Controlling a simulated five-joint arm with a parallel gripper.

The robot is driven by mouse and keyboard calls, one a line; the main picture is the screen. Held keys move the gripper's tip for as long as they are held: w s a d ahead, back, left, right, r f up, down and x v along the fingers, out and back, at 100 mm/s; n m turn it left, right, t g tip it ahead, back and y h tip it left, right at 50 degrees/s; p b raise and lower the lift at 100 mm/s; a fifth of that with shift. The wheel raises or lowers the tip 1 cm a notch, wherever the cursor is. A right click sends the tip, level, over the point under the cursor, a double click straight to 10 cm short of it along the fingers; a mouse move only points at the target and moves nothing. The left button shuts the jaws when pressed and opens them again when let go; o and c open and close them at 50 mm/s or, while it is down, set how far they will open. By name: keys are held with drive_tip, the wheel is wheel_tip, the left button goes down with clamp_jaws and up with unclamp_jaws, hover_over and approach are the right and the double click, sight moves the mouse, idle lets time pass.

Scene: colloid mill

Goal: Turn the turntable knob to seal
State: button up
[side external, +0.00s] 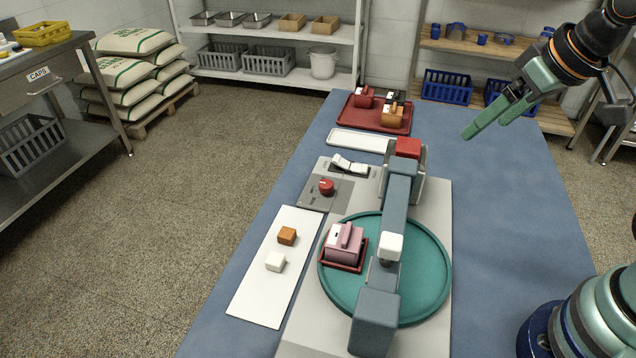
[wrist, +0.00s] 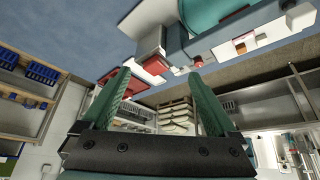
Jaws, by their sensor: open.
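A red knob (side external: 326,187) stands on a grey control panel (side external: 313,196) left of the machine's arm; I cannot read its marks. The teal round turntable (side external: 428,290) carries a pink block with a raised handle (side external: 344,243) in a red tray. A grey-blue arm (side external: 398,200) with a white cap (side external: 390,247) spans the turntable. My gripper (side external: 487,128) is open and empty, high at the upper right, well away from the knob.
A white rocker switch (side external: 350,165) sits behind the knob. A white board (side external: 262,290) with an orange cube (side external: 287,236) and a white cube (side external: 275,262) lies at the left. A dark red tray (side external: 360,122) holds several blocks at the back.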

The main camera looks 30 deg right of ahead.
drive_tip(key=shift+w+r, duration=0.1)
drive_tip(key=shift+w, duration=0.05)
drive_tip(key=shift+c, duration=0.7)
drive_tip(key=m+g, duration=0.5)
drive_tip(key=g, duration=0.1)
hover_over(326, 183)
wheel_tip(326, 183, down, 11)
drive_tip(key=shift+n, duration=0.3)
wheel_tip(326, 183, down, 12)
drive_tip(key=shift+r, duration=0.1)
clamp_jaws()
